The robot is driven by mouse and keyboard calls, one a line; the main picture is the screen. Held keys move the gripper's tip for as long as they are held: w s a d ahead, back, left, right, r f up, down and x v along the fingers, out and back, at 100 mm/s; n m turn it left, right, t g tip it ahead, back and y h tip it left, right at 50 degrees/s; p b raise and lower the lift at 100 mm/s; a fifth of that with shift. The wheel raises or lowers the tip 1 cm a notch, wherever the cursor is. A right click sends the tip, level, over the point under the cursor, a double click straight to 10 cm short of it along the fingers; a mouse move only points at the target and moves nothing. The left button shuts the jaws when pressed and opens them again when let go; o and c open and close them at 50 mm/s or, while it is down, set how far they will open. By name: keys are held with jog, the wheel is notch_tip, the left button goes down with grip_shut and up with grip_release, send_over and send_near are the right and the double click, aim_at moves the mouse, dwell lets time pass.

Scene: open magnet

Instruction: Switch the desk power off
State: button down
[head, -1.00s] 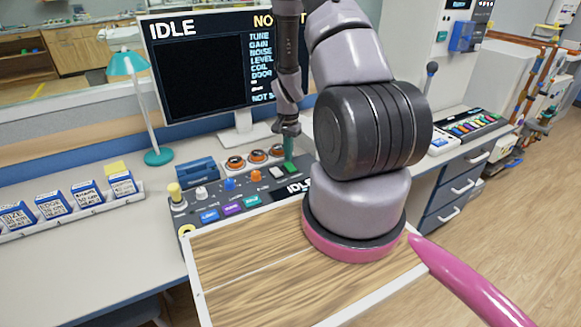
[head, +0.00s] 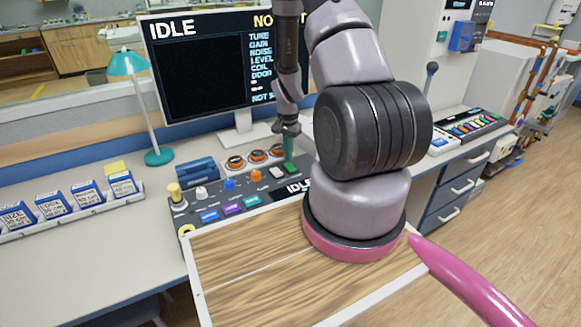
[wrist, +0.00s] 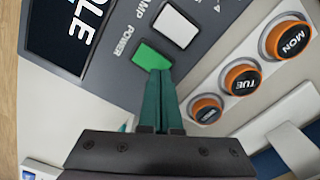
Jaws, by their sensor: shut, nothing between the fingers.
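The green POWER switch (wrist: 150,55) sits on the dark desk panel beside the printed word POWER. It shows small in the head view (head: 291,168). My gripper (wrist: 161,72) has its teal fingers shut together, with nothing between them. In the wrist view the fingertips are at the near edge of the green switch and overlap it; I cannot tell whether they press on it. In the head view my gripper (head: 288,158) points down at the panel's right part. The panel's small display and the monitor (head: 200,75) both read IDLE.
A white LAMP switch (wrist: 175,25) is right beside the green one. Orange-ringed dials (wrist: 241,78) marked MON and TUE stand close to my fingers. Coloured knobs and buttons fill the panel's left. A teal lamp (head: 158,155) and a rack of boxes (head: 50,206) stand further left.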

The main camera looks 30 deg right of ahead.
jog(key=shift+f, duration=0.9)
dwell(0.8)
jog(key=shift+r, duration=3.5)
jog(key=shift+r, duration=0.1)
notch_tip(320, 180, up, 15)
jog(key=n+t, duration=0.2)
send_over(288, 163)
jog(key=a, duration=0.4)
jog(key=s+a+r+n+t+y, duration=0.1)
jog(key=s+a+r, duration=0.2)
jog(key=r, duration=0.8)
jog(key=s+a+r+n+t, duration=0.2)
jog(key=s+a+r, duration=0.1)
jog(key=s+r, duration=0.4)
jog(key=s+a+r+n+t+y, duration=0.1)
jog(key=s+a+r+n+t, duration=0.1)
jog(key=s+r, duration=0.6)
jog(key=shift+s+a+r, duration=0.25)
jog(key=shift+s+a, duration=0.45)
jog(key=shift+s, duration=0.25)
